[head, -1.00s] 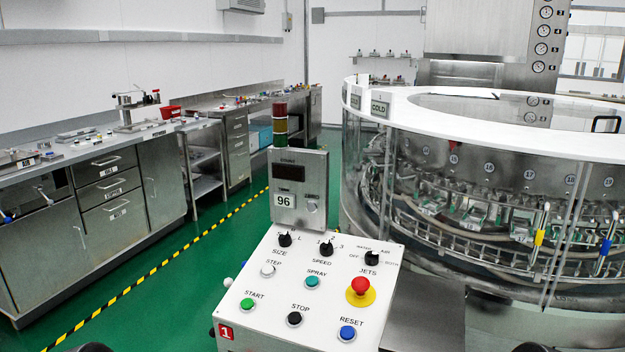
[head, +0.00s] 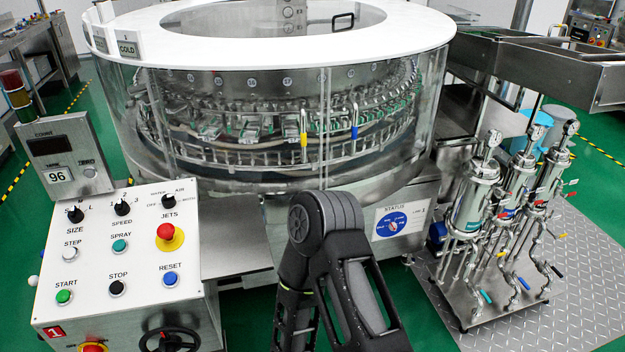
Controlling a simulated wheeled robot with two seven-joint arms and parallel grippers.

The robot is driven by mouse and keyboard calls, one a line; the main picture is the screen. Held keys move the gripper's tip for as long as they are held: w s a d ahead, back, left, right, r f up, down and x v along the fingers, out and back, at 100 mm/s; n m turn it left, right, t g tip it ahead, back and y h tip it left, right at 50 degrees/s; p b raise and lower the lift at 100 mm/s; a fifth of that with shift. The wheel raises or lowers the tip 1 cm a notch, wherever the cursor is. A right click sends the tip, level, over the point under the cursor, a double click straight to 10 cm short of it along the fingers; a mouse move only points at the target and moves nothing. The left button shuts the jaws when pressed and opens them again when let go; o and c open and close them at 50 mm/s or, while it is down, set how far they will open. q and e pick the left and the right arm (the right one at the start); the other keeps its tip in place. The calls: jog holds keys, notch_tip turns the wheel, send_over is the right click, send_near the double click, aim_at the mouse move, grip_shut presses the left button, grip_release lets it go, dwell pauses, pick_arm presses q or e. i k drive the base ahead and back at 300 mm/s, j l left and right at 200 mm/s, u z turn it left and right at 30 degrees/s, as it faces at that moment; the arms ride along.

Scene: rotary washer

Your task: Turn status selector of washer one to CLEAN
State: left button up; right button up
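The status selector (head: 393,224) is a round blue dial on a white plate marked STATUS, low on the front of the round washer (head: 262,190). It has small white lettering and a small pale and orange knob at its middle. The lettering and the setting are too small to read. A black bent arm of mine stands just left of the plate in the head view, close to the camera, with a gap between them in the picture. Neither gripper's fingers show.
A white control panel (head: 140,235) with a red number 1 tag stands at the left. A black handwheel (head: 168,340) sits below it. Several steel cylinders (head: 478,195) with valves stand on a diamond-plate platform (head: 560,295) at the right. Green floor shows between washer and platform.

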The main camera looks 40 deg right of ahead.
aim_at(393, 225)
jog(key=z, duration=1.8)
